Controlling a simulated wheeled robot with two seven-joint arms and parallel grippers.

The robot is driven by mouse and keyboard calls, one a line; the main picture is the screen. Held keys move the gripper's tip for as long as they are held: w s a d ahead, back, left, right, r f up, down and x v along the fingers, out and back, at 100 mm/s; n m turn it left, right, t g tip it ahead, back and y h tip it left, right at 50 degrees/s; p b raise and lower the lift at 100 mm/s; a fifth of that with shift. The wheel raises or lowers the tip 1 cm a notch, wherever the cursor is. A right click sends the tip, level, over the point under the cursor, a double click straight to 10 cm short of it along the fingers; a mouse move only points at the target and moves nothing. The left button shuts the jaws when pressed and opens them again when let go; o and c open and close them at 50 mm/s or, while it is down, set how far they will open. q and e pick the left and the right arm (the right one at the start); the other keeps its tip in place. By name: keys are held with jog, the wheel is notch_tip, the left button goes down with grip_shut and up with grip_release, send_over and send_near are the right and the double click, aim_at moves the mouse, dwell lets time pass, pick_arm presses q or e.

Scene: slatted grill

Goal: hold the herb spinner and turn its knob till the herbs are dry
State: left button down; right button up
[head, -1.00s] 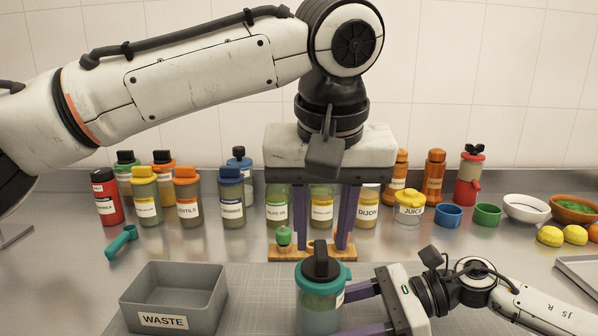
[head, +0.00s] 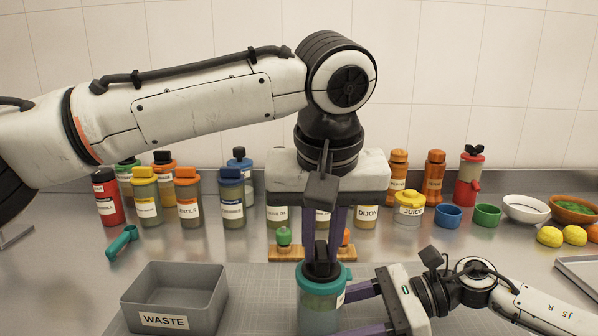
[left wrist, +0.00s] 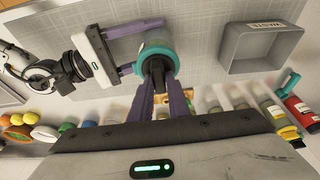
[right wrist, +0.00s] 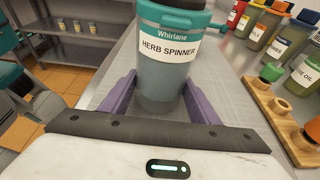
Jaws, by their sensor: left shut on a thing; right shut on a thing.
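The herb spinner (head: 318,304) is a clear jar with a teal lid and a black knob, upright on the grey mat. Its label reads HERB SPINNER in the right wrist view (right wrist: 165,72). My left gripper (head: 322,258) points down from above, its purple fingers closed on the black knob (left wrist: 157,66). My right gripper (head: 352,312) comes in from the right, its fingers shut on the jar body from both sides, as the right wrist view (right wrist: 158,100) shows. The herbs inside cannot be made out clearly.
A grey WASTE bin (head: 175,296) stands left of the spinner. A row of bottles (head: 187,198) and a wooden board (head: 283,253) with small pieces stand behind. A juice jar (head: 409,203), cups and bowls are at the back right. A teal tool (head: 122,243) lies at the left.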

aim_at(318, 257)
pick_arm(q)
jog(key=shift+s+f, duration=0.15)
jog(key=shift+f, duration=0.45)
jog(key=m+h, duration=0.1)
jog(key=m, duration=0.2)
jog(key=shift+m, duration=0.3)
jog(key=c, duration=1.6)
grip_release()
jog(key=shift+c, duration=0.2)
jog(key=shift+g, duration=0.3)
jog(key=shift+r, duration=0.1)
jog(key=shift+s+a+r, duration=0.15)
jog(key=shift+r, duration=0.55)
jog(key=shift+v, duration=2.4)
jog(key=shift+c, duration=0.2)
